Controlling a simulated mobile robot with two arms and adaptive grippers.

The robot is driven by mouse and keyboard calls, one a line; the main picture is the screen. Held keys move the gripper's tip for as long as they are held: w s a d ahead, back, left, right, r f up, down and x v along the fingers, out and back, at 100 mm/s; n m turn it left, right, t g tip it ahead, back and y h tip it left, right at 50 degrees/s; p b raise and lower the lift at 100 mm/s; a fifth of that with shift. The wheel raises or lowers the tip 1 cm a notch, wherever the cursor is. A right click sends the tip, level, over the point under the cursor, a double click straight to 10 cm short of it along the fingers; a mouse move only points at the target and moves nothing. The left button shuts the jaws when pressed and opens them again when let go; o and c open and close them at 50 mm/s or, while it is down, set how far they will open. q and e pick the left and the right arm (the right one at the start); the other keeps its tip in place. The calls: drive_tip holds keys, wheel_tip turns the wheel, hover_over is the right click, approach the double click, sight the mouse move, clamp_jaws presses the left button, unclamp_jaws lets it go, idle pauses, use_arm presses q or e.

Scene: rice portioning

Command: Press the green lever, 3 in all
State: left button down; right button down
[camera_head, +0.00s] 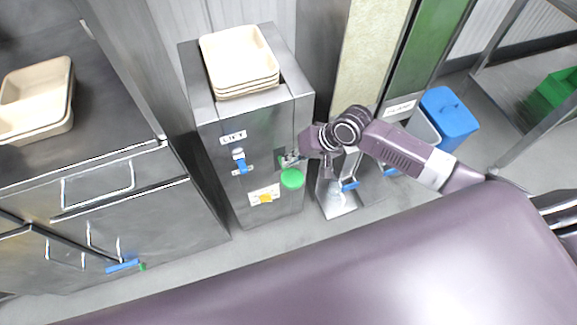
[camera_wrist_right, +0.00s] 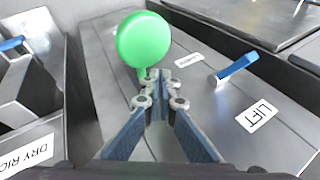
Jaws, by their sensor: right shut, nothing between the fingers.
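The green lever, a round green knob (camera_head: 292,178), sits on the front of the steel LIFT cabinet (camera_head: 221,189). It also shows in the right wrist view (camera_wrist_right: 144,40), just beyond my fingertips. My right gripper (camera_head: 290,160) is shut and empty, right by the knob on its upper side in the head view. In the right wrist view its fingertips (camera_wrist_right: 160,88) come together at the knob's base and hide part of its stem. I cannot tell whether they touch it. My left gripper is not in view.
A stack of beige trays (camera_head: 240,60) stands on the cabinet. A blue lever (camera_head: 241,163) is on its front, beside the LIFT label. Another blue lever (camera_head: 350,185) is on the dispenser to the right. A steel counter with a tray (camera_head: 62,72) is at left; a blue bin (camera_head: 450,112) is at right.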

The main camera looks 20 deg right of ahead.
sight(295, 172)
drive_tip(key=shift+s+f+b, duration=0.2)
drive_tip(key=shift+s+f, duration=0.1)
drive_tip(key=shift+f, duration=0.55)
drive_tip(key=shift+s+f+b, duration=0.25)
drive_tip(key=shift+s+f, duration=0.05)
drive_tip(key=shift+f, duration=0.55)
drive_tip(key=shift+s+f+b, duration=0.2)
drive_tip(key=shift+s+f, duration=0.1)
drive_tip(key=shift+f, duration=0.55)
idle(2.4)
drive_tip(key=shift+w+r+p, duration=0.25)
drive_tip(key=shift+r+p, duration=0.55)
drive_tip(key=shift+r, duration=0.1)
drive_tip(key=shift+w+r+p, duration=0.25)
drive_tip(key=shift+r+p, duration=0.55)
drive_tip(key=shift+r, duration=0.1)
drive_tip(key=shift+w+r+p, duration=0.25)
drive_tip(key=shift+r+p, duration=0.55)
drive_tip(key=shift+r, duration=0.1)
drive_tip(key=shift+w+r, duration=0.2)
drive_tip(key=shift+r, duration=0.05)
drive_tip(key=r+p, duration=0.1)
drive_tip(key=w+r+p, duration=0.1)
drive_tip(key=r+p, duration=0.2)
drive_tip(key=shift+w+r+p, duration=0.3)
drive_tip(key=shift+r+p, duration=0.05)
drive_tip(key=shift+p, duration=0.05)
